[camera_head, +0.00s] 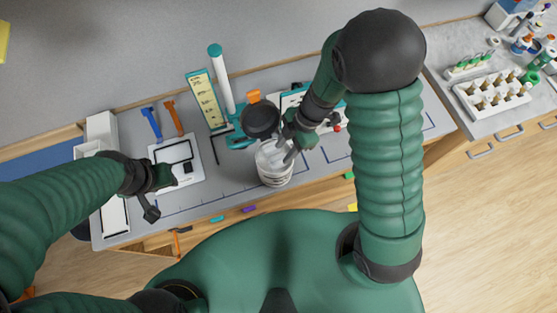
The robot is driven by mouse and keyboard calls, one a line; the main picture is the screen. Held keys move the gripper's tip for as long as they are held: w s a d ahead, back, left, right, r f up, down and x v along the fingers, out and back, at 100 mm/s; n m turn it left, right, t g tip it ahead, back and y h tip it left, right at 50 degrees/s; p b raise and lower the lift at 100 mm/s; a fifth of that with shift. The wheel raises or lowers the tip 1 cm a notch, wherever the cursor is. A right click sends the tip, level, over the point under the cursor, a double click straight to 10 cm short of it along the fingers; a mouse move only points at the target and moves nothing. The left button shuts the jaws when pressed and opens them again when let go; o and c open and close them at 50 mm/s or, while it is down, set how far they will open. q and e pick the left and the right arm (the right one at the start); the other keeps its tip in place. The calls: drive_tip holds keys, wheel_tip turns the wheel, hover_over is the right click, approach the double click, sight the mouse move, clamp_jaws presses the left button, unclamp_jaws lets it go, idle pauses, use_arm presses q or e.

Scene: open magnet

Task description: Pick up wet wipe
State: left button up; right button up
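A white round tub (274,170), which looks like the wet wipe container, stands upright near the front edge of the grey worktop. My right gripper (288,150) is over the tub's top, with its grey fingers pointing down at the opening. I cannot tell whether the fingers touch anything or hold a wipe; no wipe shows clearly. My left gripper (158,190) is over the left part of the worktop, near a white tray, well apart from the tub. Its fingers are too small and dark to read.
Behind the tub stands a teal stand with a white post (222,80) and a yellow card (206,100). A blue tool (152,123) and an orange tool (174,118) lie on the left. Tube racks (490,97) stand far right.

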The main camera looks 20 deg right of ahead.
sight(277, 160)
drive_tip(key=x, duration=0.4)
drive_tip(key=shift+w+a+f, duration=0.15)
drive_tip(key=shift+w+f, duration=0.05)
drive_tip(key=shift+s+a+f, duration=0.1)
drive_tip(key=shift+f, duration=0.2)
drive_tip(key=shift+s+d+f, duration=0.1)
drive_tip(key=shift+d, duration=0.35)
drive_tip(key=c, duration=0.6)
drive_tip(key=shift+c, duration=1)
drive_tip(key=shift+a, duration=0.4)
clamp_jaws()
